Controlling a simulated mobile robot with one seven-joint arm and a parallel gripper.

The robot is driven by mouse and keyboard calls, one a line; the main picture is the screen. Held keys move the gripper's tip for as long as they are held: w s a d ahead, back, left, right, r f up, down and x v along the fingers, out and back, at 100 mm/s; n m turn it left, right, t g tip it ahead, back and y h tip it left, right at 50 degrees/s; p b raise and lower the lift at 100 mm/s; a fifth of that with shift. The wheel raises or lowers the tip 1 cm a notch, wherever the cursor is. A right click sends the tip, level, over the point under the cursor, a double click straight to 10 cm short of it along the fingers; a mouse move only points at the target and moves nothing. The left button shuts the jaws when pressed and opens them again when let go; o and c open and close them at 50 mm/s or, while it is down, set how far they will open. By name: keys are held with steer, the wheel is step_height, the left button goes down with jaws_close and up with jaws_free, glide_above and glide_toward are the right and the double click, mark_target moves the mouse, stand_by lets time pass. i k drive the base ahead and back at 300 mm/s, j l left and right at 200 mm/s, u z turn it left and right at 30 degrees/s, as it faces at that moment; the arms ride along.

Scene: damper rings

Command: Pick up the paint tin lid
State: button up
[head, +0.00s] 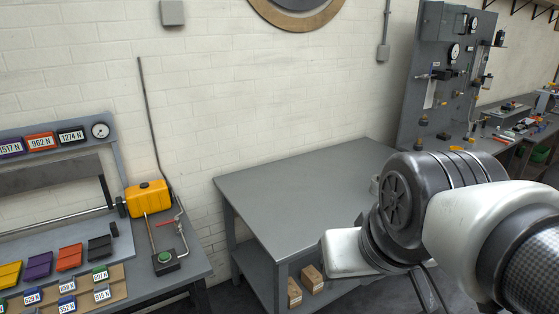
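I cannot make out a paint tin lid for certain in the head view. My arm reaches in from the right edge over the table's right front side. Dark slanted parts at the low end of my arm (428,291) may belong to my gripper. Its fingertips are not clear, so I cannot tell whether it is open or shut, or holds anything.
The visible top of the grey table (290,185) is bare. Wooden blocks (312,278) sit on its lower shelf. A bench at left carries a yellow tank (148,199), a green-button box (165,262) and coloured blocks. A grey panel (425,90) with gauges stands at back right.

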mark_target(376, 178)
steer(key=i+l+u, duration=0.4)
steer(key=l, duration=0.25)
steer(key=i+l+u, duration=0.2)
steer(key=l, duration=0.15)
steer(key=i+l+u, duration=0.1)
steer(key=l, duration=0.45)
steer(key=i+l+u, duration=0.1)
steer(key=l, duration=0.4)
steer(key=i+l, duration=0.15)
steer(key=l, duration=0.3)
steer(key=i+l, duration=0.1)
steer(key=l, duration=0.35)
steer(key=i+l, duration=0.15)
steer(key=l, duration=0.3)
steer(key=i+l, duration=0.1)
steer(key=l, duration=0.35)
steer(key=i+l, duration=0.15)
steer(key=l, duration=0.3)
steer(key=u, duration=0.05)
